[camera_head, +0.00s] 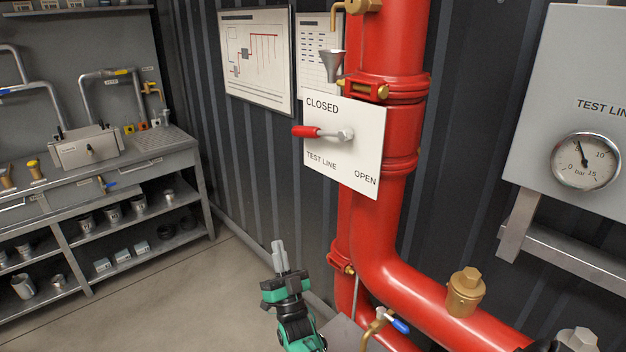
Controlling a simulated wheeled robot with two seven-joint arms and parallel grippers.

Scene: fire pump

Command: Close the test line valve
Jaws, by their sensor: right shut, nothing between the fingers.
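The test line valve has a white plate (370,150) on the red vertical pipe, marked CLOSED at the top left, TEST LINE at the lower left and OPEN at the lower right. Its lever has a red grip (306,131) and a metal hub (345,135). The lever lies about level, with the grip pointing left, below the word CLOSED. My right gripper (279,256), green and black with grey fingers, is shut and empty. It points up, well below and left of the lever, and does not touch it.
Thick red pipes (385,240) run down and bend right. A small tap with a blue handle (400,326) and a brass fitting (466,292) sit low. A gauge (586,161) is on the grey panel at right. A workbench (120,165) stands left; open floor lies between.

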